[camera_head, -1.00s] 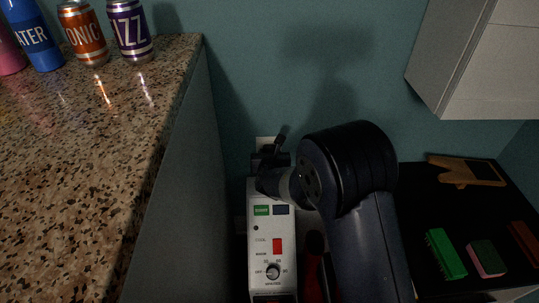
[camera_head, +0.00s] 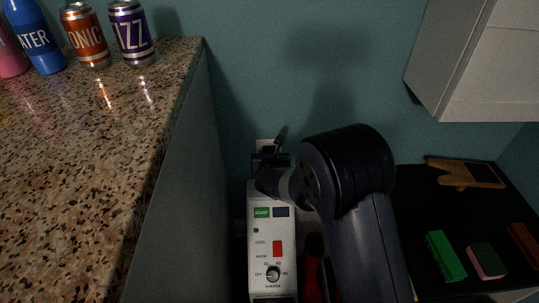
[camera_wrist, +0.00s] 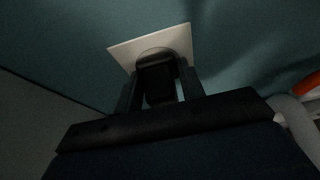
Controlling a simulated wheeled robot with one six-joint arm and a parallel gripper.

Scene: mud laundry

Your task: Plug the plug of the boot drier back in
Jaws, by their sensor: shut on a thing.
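My gripper (camera_wrist: 158,78) is shut on a black plug (camera_wrist: 158,86), with one dark finger on each side of it. The plug is at a pale wall socket plate (camera_wrist: 180,39), in front of its round recess. I cannot tell how deep the plug sits in it. In the head view my gripper (camera_head: 270,160) is against the wall, just below the visible top of the socket plate (camera_head: 264,145). A white box with a green START label, a red switch and a dial, apparently the boot drier (camera_head: 262,235), stands below my gripper. The plug's cord cannot be made out.
A speckled stone counter (camera_head: 95,140) with cans and bottles is on the left. A white wall cabinet (camera_head: 480,70) hangs upper right. A black surface (camera_head: 420,185) at right holds a green brush (camera_head: 445,255) and a sponge (camera_head: 486,260). The gap between is narrow.

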